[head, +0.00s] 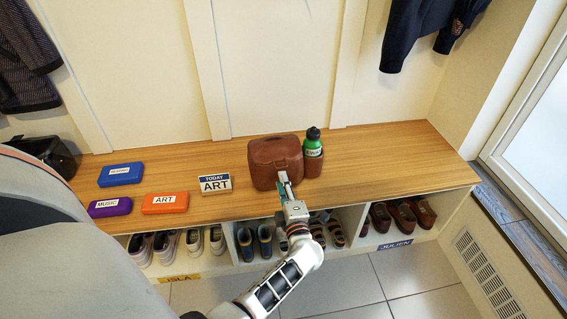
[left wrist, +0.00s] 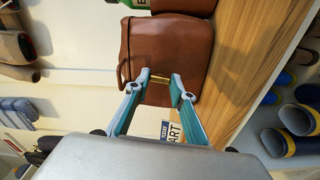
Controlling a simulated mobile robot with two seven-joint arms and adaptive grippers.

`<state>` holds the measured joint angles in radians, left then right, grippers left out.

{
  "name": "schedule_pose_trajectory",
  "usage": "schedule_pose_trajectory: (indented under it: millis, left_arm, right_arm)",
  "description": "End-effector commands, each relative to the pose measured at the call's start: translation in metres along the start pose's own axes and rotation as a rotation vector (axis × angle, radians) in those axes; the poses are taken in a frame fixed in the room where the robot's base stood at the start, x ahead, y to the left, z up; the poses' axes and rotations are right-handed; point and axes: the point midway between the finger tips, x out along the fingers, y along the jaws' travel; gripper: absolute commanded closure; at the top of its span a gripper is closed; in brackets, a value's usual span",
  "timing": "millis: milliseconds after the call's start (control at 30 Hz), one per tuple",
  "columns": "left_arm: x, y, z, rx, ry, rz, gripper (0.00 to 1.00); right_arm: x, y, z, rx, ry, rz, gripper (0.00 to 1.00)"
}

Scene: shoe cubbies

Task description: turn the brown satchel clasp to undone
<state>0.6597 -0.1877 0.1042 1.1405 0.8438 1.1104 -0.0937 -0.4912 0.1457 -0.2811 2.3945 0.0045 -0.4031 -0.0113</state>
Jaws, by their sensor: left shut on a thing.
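The brown satchel (head: 268,157) stands upright on the wooden bench, its front facing me. In the left wrist view the satchel (left wrist: 175,45) fills the upper middle, and its small brass clasp (left wrist: 160,79) shows between my fingertips. My left gripper (head: 284,180) is at the satchel's front; in the left wrist view its teal fingers (left wrist: 161,76) are shut on the clasp from both sides. The fingers hide part of the clasp, so I cannot tell its turn exactly. My right gripper is not in view.
Shoes fill the cubbies below. The bench's right part is clear.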

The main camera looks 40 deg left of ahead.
Motion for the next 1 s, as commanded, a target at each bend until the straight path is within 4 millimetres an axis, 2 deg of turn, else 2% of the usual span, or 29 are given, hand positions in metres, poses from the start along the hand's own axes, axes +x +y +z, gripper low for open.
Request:
schedule_pose_trajectory:
  millis: [400, 900, 933, 967, 1000]
  left_arm:
    - [-0.0011, -0.0016, 0.0007, -0.155, -0.002, -0.002, 0.98]
    - [-0.0011, -0.001, 0.0008, -0.17, -0.002, -0.002, 0.98]
    - [-0.0011, -0.001, 0.0008, -0.17, -0.002, -0.002, 0.69]
    - [-0.0011, -0.001, 0.0008, -0.17, -0.002, -0.002, 0.61]
    - [-0.001, -0.0009, 0.0007, -0.17, -0.002, -0.002, 0.6]
  right_arm:
    - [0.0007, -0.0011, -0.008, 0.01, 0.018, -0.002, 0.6]
    - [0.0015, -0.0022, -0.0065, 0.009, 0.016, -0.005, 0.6]
    - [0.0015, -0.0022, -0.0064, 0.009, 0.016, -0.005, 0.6]
    - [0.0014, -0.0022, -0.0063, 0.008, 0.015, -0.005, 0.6]
    - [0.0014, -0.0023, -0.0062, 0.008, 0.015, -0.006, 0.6]
